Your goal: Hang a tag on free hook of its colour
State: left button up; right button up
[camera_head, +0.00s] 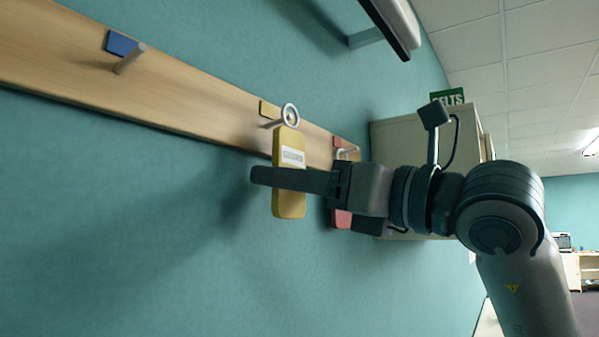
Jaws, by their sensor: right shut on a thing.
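My right gripper (262,178) comes in from the right and is shut on a yellow tag (289,207), a flat plate with a white label and a metal ring (290,114) at its top. The tag hangs upright in front of the rail. The ring is at the yellow-marked hook (271,125); I cannot tell whether the ring is around it. The yellow colour plate (269,109) is just behind the ring. A blue-marked hook (130,59) with a blue plate (120,43) is bare at the left. My left gripper is not in view.
The wooden rail (190,105) runs along the teal wall. Beyond my gripper, a red tag (343,219) hangs below a red plate (337,141), partly hidden. A beige cabinet (395,140) stands farther back. A pale fixture (392,22) juts out above. The wall below the rail is clear.

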jog(key=shift+w+a+f+b, duration=0.3)
jog(key=shift+a+b, duration=0.05)
jog(key=shift+a, duration=0.1)
jog(key=shift+w+a+f+b, duration=0.25)
jog(key=shift+w+a+b, duration=0.05)
jog(key=shift+a+b, duration=0.1)
jog(key=shift+w, duration=0.1)
jog(key=shift+a+b, duration=0.1)
jog(key=shift+b, duration=0.2)
jog(key=o, duration=0.9)
jog(key=shift+c, duration=0.2)
